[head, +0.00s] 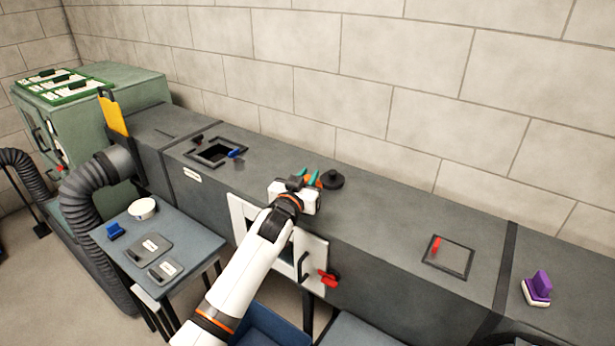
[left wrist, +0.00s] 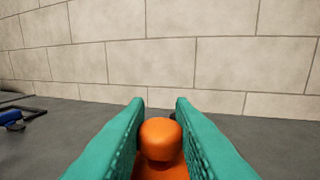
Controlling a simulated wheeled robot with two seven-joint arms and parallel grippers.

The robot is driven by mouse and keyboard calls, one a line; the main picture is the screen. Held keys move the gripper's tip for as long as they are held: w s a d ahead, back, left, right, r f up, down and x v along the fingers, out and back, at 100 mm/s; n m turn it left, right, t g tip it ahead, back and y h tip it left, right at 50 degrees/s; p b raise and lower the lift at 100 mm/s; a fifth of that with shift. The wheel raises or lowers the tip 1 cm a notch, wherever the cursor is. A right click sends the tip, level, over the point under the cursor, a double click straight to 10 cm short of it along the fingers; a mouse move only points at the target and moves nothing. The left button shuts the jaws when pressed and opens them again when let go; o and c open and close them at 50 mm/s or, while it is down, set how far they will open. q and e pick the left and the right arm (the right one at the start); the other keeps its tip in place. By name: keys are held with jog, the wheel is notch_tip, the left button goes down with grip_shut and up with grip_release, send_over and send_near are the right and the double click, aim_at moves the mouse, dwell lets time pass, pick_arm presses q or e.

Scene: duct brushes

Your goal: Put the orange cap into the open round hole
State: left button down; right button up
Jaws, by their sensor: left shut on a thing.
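The orange cap (left wrist: 160,140) has a rounded knob on a wider base, and it sits between the two teal fingers of my left gripper (left wrist: 160,122) in the left wrist view. In the head view my left gripper (head: 314,180) is over the top of the long grey duct, shut on the cap, of which only a sliver of orange shows. A black round piece with a raised knob (head: 332,180) is on the duct top just right of the fingers. I cannot make out an open round hole; the gripper and arm may cover it. My right gripper is not in view.
A square opening with a dark frame (head: 215,152) and a blue-handled item (head: 236,153) are left on the duct (head: 390,215). A framed panel with a red handle (head: 447,256) and a purple-handled brush (head: 538,288) are right. A blue side table (head: 190,240) stands front left.

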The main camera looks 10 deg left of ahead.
pick_arm(q)
jog(key=shift+f+b, duration=1.55)
jog(key=shift+f, duration=0.8)
jog(key=c, duration=1.2)
grip_release()
jog(key=shift+o, duration=0.2)
jog(key=shift+s, duration=0.15)
